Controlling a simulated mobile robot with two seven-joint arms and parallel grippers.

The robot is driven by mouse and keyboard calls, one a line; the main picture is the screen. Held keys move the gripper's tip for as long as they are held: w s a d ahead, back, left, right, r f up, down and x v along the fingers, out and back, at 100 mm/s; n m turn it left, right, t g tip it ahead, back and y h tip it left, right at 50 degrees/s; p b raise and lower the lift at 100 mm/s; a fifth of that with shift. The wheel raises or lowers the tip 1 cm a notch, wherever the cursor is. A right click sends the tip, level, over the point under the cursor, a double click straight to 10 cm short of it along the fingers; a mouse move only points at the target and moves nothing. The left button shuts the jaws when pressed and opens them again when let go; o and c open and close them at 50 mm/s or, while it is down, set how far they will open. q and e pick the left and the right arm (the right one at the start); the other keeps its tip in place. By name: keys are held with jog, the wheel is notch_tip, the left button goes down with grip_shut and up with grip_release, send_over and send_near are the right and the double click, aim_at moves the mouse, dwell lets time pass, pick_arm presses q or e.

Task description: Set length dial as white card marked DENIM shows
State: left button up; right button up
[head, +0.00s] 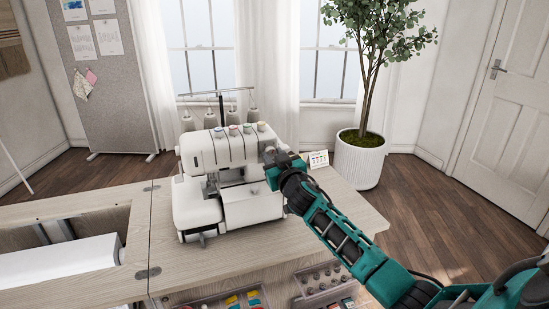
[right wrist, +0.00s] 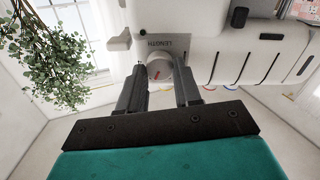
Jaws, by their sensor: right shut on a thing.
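The white serger (head: 218,170) stands on the wooden cabinet top. In the right wrist view its length dial (right wrist: 158,68) is a round pale knob with a red pointer line, below the label LENGTH (right wrist: 164,43). My right gripper (head: 269,155) is at the machine's right side, shut on the dial, one finger on each side of it in the right wrist view. In the head view the gripper hides the dial. A small white card (head: 318,159) with coloured marks stands behind the gripper; its writing is too small to read. My left gripper is out of view.
Thread cones (head: 210,119) stand behind the machine, with coloured tension dials on top. An open tray of small parts (head: 322,279) sits below the table's front edge. A potted plant (head: 359,157) stands behind the table. The table's right end is mostly clear.

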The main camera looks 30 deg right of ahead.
jog(key=n, duration=0.6)
jog(key=shift+p, duration=0.3)
jog(key=shift+n, duration=2.3)
jog(key=o, duration=1)
jog(key=shift+o, duration=0.2)
